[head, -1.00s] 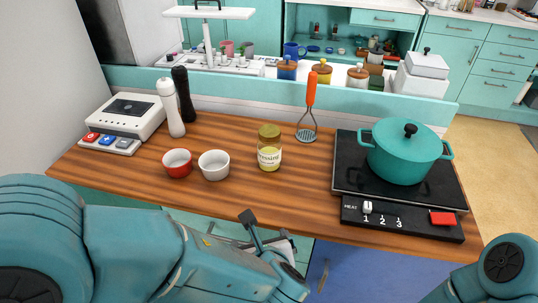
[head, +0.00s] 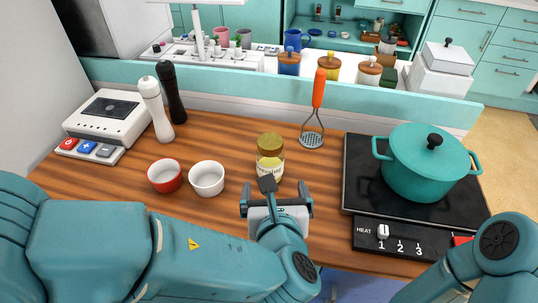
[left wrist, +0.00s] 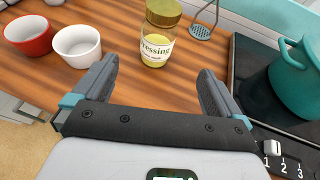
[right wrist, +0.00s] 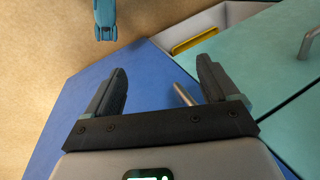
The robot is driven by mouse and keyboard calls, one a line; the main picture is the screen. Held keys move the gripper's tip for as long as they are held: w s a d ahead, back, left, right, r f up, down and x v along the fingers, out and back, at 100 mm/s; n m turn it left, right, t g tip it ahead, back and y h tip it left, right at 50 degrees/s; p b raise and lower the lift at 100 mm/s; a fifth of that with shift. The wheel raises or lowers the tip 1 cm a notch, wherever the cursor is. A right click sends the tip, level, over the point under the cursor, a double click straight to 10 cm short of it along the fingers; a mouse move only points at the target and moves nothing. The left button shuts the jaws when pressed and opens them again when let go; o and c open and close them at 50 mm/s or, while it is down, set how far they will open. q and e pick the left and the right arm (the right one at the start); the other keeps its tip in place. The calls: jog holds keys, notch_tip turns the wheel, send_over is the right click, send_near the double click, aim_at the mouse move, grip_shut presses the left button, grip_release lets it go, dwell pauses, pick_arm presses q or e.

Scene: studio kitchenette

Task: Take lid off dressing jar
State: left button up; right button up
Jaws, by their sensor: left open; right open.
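The dressing jar (head: 270,166) stands upright on the wooden counter, with yellow contents and a "Dressing" label. Its gold-brown lid (head: 270,145) sits on top. In the left wrist view the jar (left wrist: 156,46) with its lid (left wrist: 163,13) stands beyond and between my open fingertips. My left gripper (head: 277,196) is open and empty, just in front of the jar and not around it. In the head view it partly hides the jar's lower part. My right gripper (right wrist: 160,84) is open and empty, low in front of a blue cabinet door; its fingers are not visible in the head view.
A red bowl (head: 165,176) and a white bowl (head: 207,178) stand left of the jar. An orange-handled masher (head: 318,100) stands behind right. A teal pot (head: 425,165) sits on the black hob (head: 362,185) at right. Pepper mills (head: 158,110) and a scale (head: 108,118) are at left.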

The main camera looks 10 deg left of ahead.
aim_at(272, 165)
pick_arm(q)
jog(key=b+x, duration=0.1)
jog(key=x, duration=0.9)
jog(key=shift+w+a+f, duration=0.1)
jog(key=shift+w, duration=0.1)
jog(key=x, duration=0.5)
jog(key=shift+w+a+f, duration=0.15)
jog(key=shift+a, duration=0.05)
jog(key=c, duration=1.4)
notch_tip(272, 165, up, 20)
jog(key=p, duration=0.5)
